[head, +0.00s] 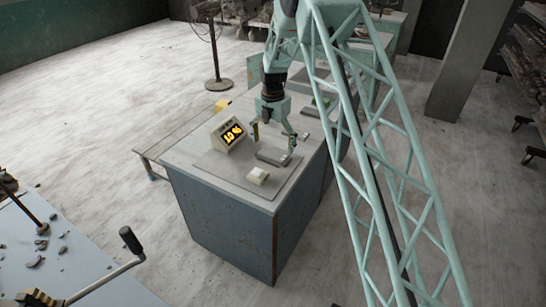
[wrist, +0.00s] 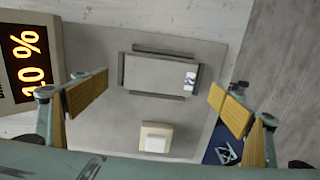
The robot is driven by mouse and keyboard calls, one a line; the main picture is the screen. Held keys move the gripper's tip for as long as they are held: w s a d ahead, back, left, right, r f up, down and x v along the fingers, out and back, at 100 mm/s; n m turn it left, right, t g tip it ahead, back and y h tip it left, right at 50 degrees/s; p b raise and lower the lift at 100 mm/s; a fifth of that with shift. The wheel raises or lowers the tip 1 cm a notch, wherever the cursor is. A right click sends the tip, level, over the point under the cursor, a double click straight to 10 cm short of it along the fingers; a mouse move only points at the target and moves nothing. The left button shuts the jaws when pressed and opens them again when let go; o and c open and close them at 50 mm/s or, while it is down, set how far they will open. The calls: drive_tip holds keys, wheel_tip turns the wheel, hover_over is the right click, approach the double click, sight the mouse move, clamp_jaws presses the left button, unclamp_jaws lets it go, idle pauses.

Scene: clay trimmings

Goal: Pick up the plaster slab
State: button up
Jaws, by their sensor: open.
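A flat grey rectangular slab (wrist: 150,73) lies on the worktop, with dark strips along its sides and a small white label near its right end. It also shows in the head view (head: 271,157). A small cream block with a paler top (wrist: 155,139) lies nearer than it, also in the head view (head: 257,176). I cannot tell for certain which is the plaster slab; the grey one is the more slab-like. My gripper (head: 273,141) is open and empty above the worktop. In the wrist view its yellow-padded fingers (wrist: 157,103) stand wide apart, left and right of both objects.
A display reading 10 % (wrist: 24,62) stands left of the slab, also in the head view (head: 228,134). The slab and block sit on a grey mat (head: 212,163) on the blue cabinet (head: 225,220). A dark blue patch with white marks (wrist: 220,147) lies by the right finger.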

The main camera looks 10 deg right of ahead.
sight(273, 154)
drive_tip(key=shift+f, duration=1.85)
drive_tip(key=shift+c, duration=0.3)
drive_tip(key=c, duration=1.1)
drive_tip(key=shift+o, duration=0.2)
drive_tip(key=shift+r, duration=0.15)
wheel_tip(273, 154, up, 10)
